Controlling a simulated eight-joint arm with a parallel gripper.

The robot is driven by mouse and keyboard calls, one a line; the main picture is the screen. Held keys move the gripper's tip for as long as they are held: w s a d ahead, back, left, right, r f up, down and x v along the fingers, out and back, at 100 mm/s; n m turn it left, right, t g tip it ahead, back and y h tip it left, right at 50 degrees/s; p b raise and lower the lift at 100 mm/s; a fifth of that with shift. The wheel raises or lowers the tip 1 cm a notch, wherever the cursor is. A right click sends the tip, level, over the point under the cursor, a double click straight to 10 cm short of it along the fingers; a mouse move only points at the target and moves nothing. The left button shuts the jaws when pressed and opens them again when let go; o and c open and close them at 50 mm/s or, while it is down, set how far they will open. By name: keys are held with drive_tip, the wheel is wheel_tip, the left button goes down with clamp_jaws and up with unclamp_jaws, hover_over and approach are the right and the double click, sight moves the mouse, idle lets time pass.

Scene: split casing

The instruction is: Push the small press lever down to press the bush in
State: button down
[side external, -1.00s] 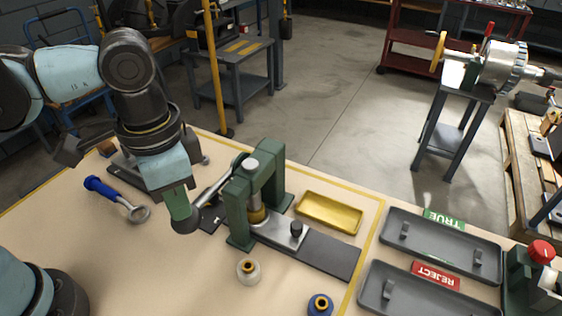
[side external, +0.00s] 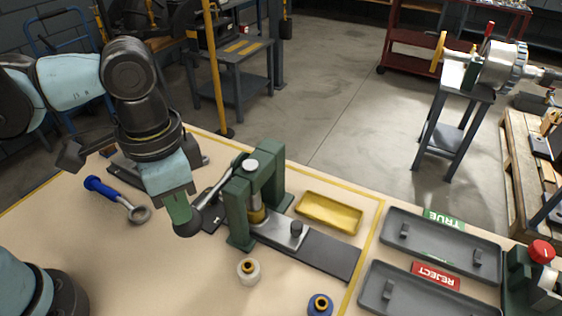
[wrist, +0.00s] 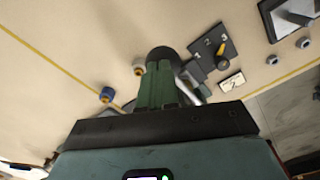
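The green arbor press (side external: 238,210) stands on the bench, with a silver ram over a brass-coloured part (side external: 257,215) in its frame. Its lever (side external: 213,190) is a silver rod sloping down to the left and ending in a dark ball knob (side external: 187,224). My gripper (side external: 180,212) has its green fingers together, with their tips at the top of the knob. The exact contact is hard to see.
A white bush (side external: 248,271) and a blue bush (side external: 320,304) stand in front of the press. A yellow tray (side external: 330,212) lies behind the slide plate, and grey trays (side external: 400,290) lie at right. A blue-handled tool (side external: 115,198) lies left of my gripper.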

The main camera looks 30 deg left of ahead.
drive_tip(key=shift+s+f, duration=0.1)
drive_tip(key=shift+f, duration=0.5)
idle(0.8)
idle(0.4)
wheel_tip(320, 180, up, 11)
idle(1.1)
drive_tip(key=w+a+f+n+t, duration=0.3)
drive_tip(key=a+f, duration=0.2)
drive_tip(key=a, duration=0.3)
drive_tip(key=w+a+f+n+t, duration=0.3)
drive_tip(key=w+a+f+t, duration=0.1)
drive_tip(key=a, duration=0.4)
drive_tip(key=shift+f, duration=0.6)
